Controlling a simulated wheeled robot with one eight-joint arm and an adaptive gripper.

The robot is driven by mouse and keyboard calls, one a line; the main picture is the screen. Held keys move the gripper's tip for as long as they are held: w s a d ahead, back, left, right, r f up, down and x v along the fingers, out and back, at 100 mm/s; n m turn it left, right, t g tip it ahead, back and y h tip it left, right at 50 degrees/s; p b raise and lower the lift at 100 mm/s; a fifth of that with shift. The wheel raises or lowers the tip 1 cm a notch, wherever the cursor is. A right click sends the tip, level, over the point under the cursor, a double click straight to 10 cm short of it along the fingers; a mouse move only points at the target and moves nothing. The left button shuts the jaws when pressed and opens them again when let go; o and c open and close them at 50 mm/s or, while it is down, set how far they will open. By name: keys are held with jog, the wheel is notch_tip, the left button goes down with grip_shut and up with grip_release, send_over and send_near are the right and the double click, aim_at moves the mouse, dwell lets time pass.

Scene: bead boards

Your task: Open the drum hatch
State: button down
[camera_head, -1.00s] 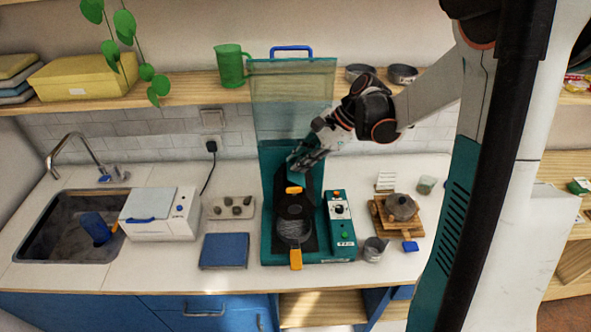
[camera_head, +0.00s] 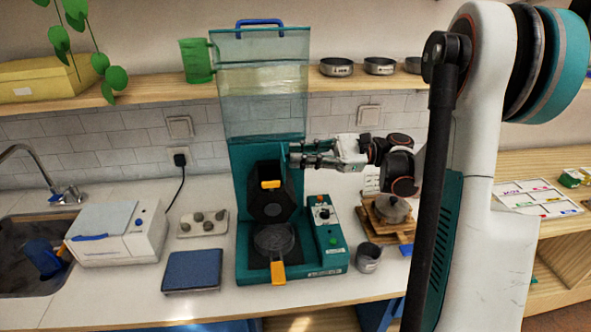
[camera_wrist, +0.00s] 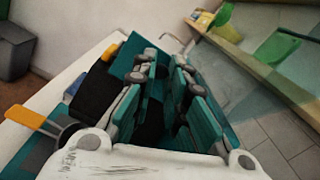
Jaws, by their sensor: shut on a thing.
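The drum machine is a teal stand (camera_head: 318,262) with a clear tinted hopper on top. Its black hexagonal drum (camera_head: 268,205) faces forward, with an orange tab (camera_head: 270,184) at its upper front. A separate hatch cannot be made out clearly. My gripper (camera_head: 292,156) reaches in from the right, level, at the upper right of the drum by the teal back. In the wrist view its teal fingers (camera_wrist: 165,105) stand near dark and teal machine parts. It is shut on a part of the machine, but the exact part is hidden. The orange tab looks clear of the fingers.
A round dark pan (camera_head: 274,240) with an orange handle is below the drum. A control box (camera_head: 325,240) is at the right, with a metal cup (camera_head: 368,258) beside it. A blue mat (camera_head: 192,270) and white appliance (camera_head: 115,235) stand left. The shelf (camera_head: 130,97) runs behind.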

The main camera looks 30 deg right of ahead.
jog(key=f+y+b, duration=0.1)
jog(key=b, duration=0.1)
jog(key=d+t+y+b, duration=0.1)
jog(key=y+b, duration=0.1)
jog(key=b, duration=0.1)
jog(key=shift+s+f+y, duration=0.2)
jog(key=shift+f+y, duration=0.1)
jog(key=shift+f, duration=0.1)
jog(key=c, duration=1.6)
grip_release()
jog(key=shift+o, duration=0.2)
jog(key=shift+d, duration=0.1)
jog(key=v, duration=1.1)
jog(key=shift+d+f, duration=0.25)
jog(key=shift+f, duration=0.05)
